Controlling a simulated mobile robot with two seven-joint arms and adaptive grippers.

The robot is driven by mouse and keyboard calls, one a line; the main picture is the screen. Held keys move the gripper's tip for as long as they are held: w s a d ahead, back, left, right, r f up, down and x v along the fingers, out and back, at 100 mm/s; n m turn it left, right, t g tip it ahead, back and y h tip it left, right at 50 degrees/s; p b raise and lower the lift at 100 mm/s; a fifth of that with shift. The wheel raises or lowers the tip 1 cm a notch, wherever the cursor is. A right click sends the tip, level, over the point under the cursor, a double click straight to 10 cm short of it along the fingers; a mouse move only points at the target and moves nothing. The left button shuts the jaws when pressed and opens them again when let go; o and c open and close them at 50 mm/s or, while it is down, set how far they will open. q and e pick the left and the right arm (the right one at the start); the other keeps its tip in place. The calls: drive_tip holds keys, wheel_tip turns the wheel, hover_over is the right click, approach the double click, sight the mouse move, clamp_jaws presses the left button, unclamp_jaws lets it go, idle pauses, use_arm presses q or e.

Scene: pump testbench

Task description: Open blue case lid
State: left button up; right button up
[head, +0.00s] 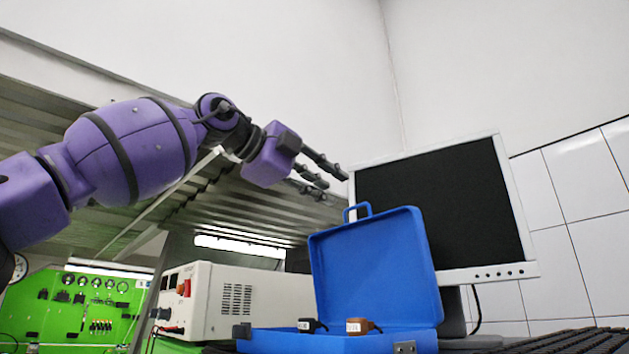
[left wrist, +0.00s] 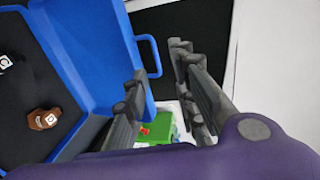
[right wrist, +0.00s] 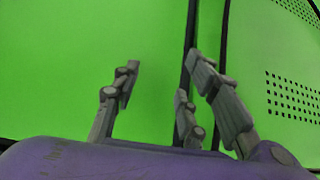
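The blue case (head: 330,343) sits open, its lid (head: 372,268) standing upright and leaning slightly back. A blue handle (head: 358,211) sticks up from the lid's top edge. My left gripper (head: 326,178) is above the lid's top left, fingers apart and empty. In the left wrist view, the lid (left wrist: 82,45) and handle (left wrist: 152,58) are left of the fingers (left wrist: 160,85), apparently apart from them. A black connector (head: 311,325) and a brown one (head: 362,327) show in the case. My right gripper (right wrist: 160,95) is open and empty, only in its wrist view.
A monitor (head: 440,205) stands close behind the lid on the right. A white power supply box (head: 232,300) is at the left. A keyboard (head: 580,342) lies at lower right. A green tool board (head: 70,312) is far left. Green panels (right wrist: 60,70) fill the right wrist view.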

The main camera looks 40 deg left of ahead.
use_arm(q)
drive_tip(key=v, duration=0.2)
drive_tip(key=shift+s, duration=0.25)
idle(0.6)
